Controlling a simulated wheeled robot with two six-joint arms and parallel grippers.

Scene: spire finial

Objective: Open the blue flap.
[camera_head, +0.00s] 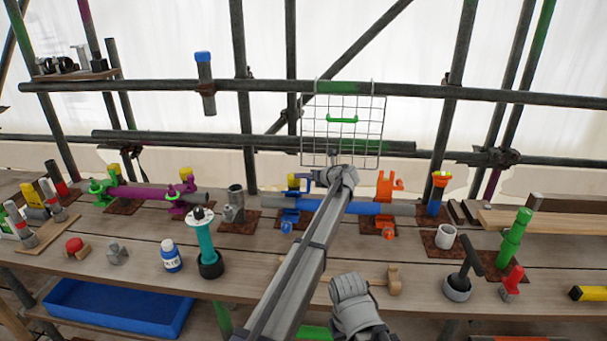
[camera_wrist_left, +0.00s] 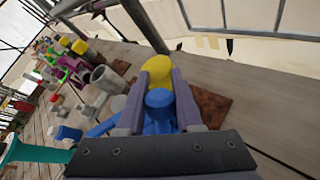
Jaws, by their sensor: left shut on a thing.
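The blue coupler (camera_head: 290,197) with the blue flap sits on the bench around the left end of a blue pipe (camera_head: 365,207). In the left wrist view a blue rounded part (camera_wrist_left: 158,100) of the flap lies between my left gripper's fingers (camera_wrist_left: 158,78). A yellow knob (camera_wrist_left: 156,64) is just beyond it. In the head view my left gripper (camera_head: 304,180) reaches in from the right side of the coupler and is shut on the flap. The fingers and wrist partly hide the coupler, so the flap's angle is unclear. My right gripper is not seen.
An orange coupler (camera_head: 385,192) stands to the right on the same pipe. A mallet (camera_head: 392,280) lies in front.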

